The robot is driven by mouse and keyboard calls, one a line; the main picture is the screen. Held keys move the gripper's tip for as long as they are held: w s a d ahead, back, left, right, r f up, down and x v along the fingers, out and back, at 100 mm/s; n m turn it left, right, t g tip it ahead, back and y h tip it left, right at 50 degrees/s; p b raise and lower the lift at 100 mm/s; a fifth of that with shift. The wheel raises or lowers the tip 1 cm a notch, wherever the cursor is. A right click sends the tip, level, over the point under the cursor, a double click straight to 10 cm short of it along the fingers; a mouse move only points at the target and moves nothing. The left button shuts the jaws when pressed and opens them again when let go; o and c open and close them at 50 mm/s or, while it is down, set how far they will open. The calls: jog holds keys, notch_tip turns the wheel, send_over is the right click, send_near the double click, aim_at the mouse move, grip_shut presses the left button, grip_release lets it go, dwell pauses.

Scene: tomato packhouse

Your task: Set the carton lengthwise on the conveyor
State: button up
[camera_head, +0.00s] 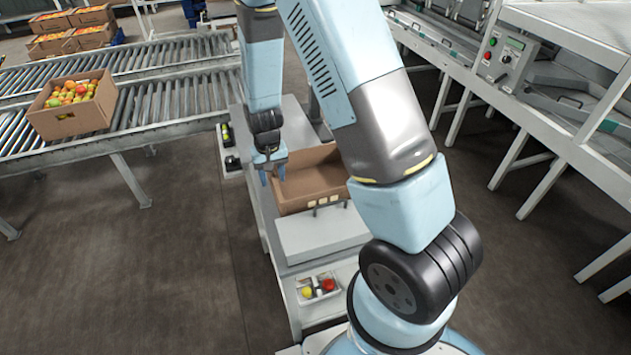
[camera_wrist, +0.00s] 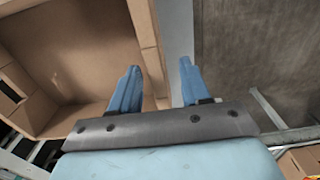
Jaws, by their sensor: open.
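The open brown carton (camera_head: 318,186) stands on a grey cart beside my arm, partly hidden behind the arm in the head view. In the wrist view the carton (camera_wrist: 70,50) fills the left side, and the part of its inside that shows is empty. My gripper (camera_head: 272,172) is open at the carton's left wall. In the wrist view the gripper's (camera_wrist: 158,68) left finger is on the inner side of that wall and the right finger is outside it. I cannot tell whether either finger touches it. The roller conveyor (camera_head: 170,105) runs across the upper left.
Another carton (camera_head: 72,122), full of tomatoes, sits on the conveyor's left part; rollers to its right are bare. A white tray (camera_head: 318,289) of produce lies low on the cart. A metal bench with a control box (camera_head: 502,60) stands at right.

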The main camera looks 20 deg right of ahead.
jog(key=shift+d+f, duration=0.15)
jog(key=shift+f, duration=2.45)
grip_shut()
